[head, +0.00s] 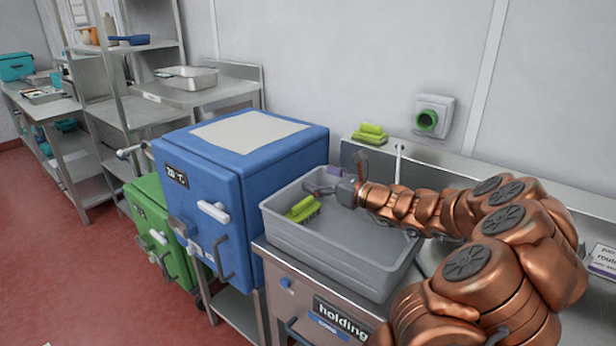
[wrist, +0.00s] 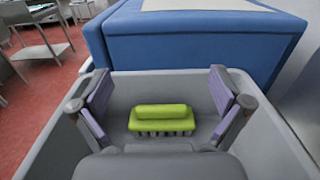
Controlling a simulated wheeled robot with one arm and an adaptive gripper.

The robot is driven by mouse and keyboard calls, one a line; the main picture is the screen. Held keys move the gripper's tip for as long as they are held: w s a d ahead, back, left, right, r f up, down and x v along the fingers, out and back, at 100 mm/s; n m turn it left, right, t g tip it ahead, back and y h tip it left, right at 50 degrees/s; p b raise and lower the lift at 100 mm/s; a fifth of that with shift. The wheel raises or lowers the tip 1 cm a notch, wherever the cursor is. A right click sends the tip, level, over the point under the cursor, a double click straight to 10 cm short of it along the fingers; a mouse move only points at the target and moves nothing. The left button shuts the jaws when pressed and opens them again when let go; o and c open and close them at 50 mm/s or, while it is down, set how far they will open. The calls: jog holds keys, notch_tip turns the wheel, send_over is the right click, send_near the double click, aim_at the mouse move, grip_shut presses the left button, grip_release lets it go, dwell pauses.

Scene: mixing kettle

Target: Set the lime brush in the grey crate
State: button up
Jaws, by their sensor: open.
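A lime brush (head: 303,209) lies inside the grey crate (head: 328,247), near its left wall in the head view. In the wrist view the brush (wrist: 162,118) lies bristles down on the crate floor. My gripper (head: 325,182) is over the crate, open and empty. In the wrist view its two purple-padded fingers stand wide apart to either side of the brush, not touching it. A second lime brush (head: 369,133) sits on the ledge by the wall, behind the crate.
The crate stands on a metal unit labelled "holding" (head: 340,310). A blue box-shaped unit (head: 252,158) stands directly left of it, with a green one (head: 157,232) beyond. A green-ringed wall fitting (head: 427,120) is behind. Metal shelves (head: 140,110) stand at the far left.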

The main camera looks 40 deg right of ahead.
jog(key=shift+v, duration=1)
jog(key=s+a+n+g+y, duration=0.25)
jog(key=a+n+g, duration=0.35)
jog(key=a, duration=0.8)
jog(key=s+a+n+g+y, duration=0.3)
jog(key=a+n, duration=0.5)
jog(key=a, duration=0.6)
jog(key=s+a+f+n+g, duration=0.4)
jog(key=s+a+n+g, duration=0.25)
jog(key=s+a, duration=0.3)
jog(key=s+d+f+n+g+h, duration=0.1)
jog(key=s+f+n+g+h, duration=0.2)
jog(key=s, duration=0.4)
jog(key=s+d+f+n+h, duration=0.1)
jog(key=s+f+n+h, duration=0.1)
jog(key=s+n+h, duration=0.4)
jog(key=s+d+n+h, duration=0.2)
jog(key=s+d+n, duration=0.1)
jog(key=s+d, duration=0.3)
jog(key=shift+s+d+f, duration=0.25)
jog(key=shift+s+d, duration=0.15)
jog(key=shift+s, duration=0.4)
